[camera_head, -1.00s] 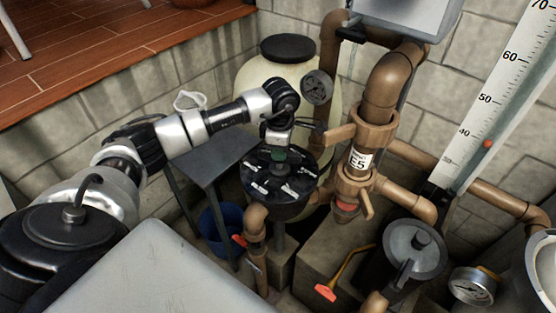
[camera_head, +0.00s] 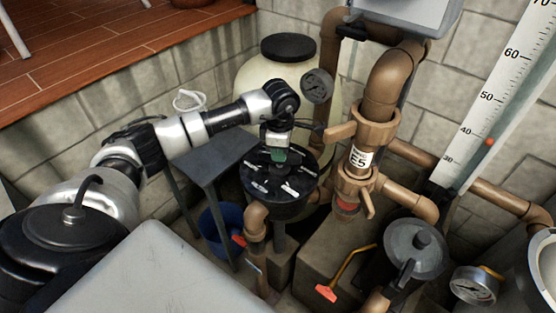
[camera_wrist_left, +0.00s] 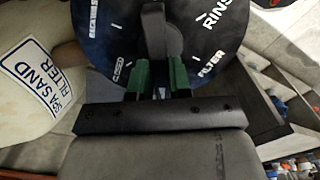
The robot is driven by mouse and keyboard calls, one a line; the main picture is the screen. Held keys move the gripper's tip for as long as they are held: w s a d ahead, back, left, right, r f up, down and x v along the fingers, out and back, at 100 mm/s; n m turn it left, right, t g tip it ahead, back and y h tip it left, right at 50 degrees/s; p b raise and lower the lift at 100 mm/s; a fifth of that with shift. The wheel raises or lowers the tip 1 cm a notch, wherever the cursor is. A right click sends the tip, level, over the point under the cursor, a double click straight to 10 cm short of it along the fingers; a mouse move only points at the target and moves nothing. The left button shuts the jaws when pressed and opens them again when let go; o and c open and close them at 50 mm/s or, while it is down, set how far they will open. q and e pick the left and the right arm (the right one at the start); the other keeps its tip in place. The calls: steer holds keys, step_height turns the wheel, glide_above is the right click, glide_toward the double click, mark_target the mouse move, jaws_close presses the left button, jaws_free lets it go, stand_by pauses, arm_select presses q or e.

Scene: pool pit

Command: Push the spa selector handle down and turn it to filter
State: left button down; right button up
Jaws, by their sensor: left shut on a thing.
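The spa selector valve has a round black top with white labels (camera_head: 262,203), below my left gripper in the head view. In the left wrist view its dial (camera_wrist_left: 105,45) reads FILTER at right and RINS, cut off, at upper right. The black selector handle (camera_wrist_left: 160,30) runs up the middle of the dial there. My left gripper (camera_head: 278,156) points down at the dial. Its green fingertips (camera_wrist_left: 158,80) sit on either side of the handle's near end, shut on it. Where the handle's pointer aims is unclear. My right gripper is in neither view.
The cream sand filter tank (camera_head: 250,85) stands behind the valve. A pressure gauge (camera_head: 317,86) and brown pipes (camera_head: 385,85) are close on the right. A small dark table (camera_head: 215,155) and blue bucket (camera_head: 212,232) are on the left.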

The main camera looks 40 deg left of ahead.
arm_select(q)
steer(key=shift+f, duration=0.1)
steer(key=shift+s+n+p, duration=0.1)
steer(key=shift+n+p, duration=0.2)
steer(key=shift+n, duration=0.8)
steer(key=n, duration=0.4)
steer(key=shift+p, duration=0.4)
steer(key=n+p, duration=0.1)
steer(key=n, duration=0.3)
steer(key=shift+n, duration=0.9)
steer(key=c, duration=0.9)
jaws_free()
